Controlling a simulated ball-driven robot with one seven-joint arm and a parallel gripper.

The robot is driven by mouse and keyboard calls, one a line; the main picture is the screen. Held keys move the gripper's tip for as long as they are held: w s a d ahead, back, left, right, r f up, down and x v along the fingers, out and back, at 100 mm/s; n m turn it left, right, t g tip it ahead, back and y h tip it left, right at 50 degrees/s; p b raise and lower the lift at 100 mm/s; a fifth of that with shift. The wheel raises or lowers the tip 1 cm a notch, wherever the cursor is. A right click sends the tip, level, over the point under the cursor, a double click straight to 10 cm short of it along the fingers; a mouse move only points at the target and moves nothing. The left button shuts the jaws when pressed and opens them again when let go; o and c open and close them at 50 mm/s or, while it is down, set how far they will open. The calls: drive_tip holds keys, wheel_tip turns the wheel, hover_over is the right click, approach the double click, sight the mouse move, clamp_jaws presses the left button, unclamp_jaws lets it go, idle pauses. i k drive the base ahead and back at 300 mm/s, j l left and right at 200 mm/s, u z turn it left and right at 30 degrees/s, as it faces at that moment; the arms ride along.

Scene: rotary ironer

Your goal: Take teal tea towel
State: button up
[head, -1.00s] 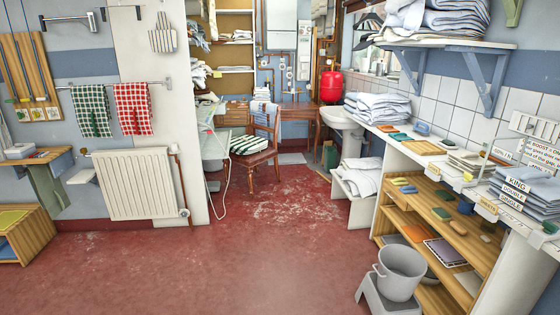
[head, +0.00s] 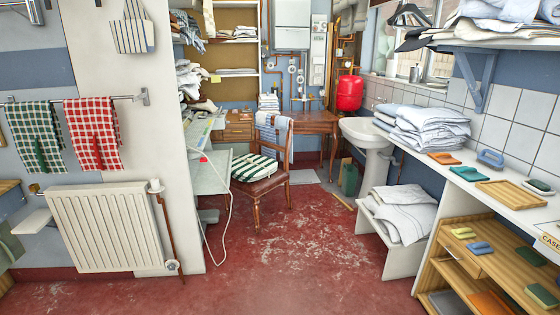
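A small, flat teal folded cloth (head: 470,173), which looks like the teal tea towel, lies on the white counter (head: 508,212) on the right. An orange folded cloth (head: 444,158) lies just behind it, and a blue object (head: 490,158) is to its right. A wooden tray (head: 510,194) is in front of it, with a dark green item (head: 540,186) at its right side.
Folded white linen (head: 425,125) is stacked behind the cloths. Wooden shelves (head: 490,265) below the counter hold several small coloured items. A chair (head: 272,185) stands near the middle, with a cord hanging to its left. The red floor (head: 290,260) ahead is clear.

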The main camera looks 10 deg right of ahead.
sight(470, 174)
drive_tip(key=i+j, duration=0.1)
drive_tip(key=i, duration=1.6)
drive_tip(key=i+l+z, duration=0.1)
drive_tip(key=i+z, duration=0.45)
drive_tip(key=z, duration=0.25)
drive_tip(key=i+j+z, duration=0.1)
drive_tip(key=i+z, duration=0.3)
drive_tip(key=i+j+z, duration=0.15)
drive_tip(key=z, duration=0.2)
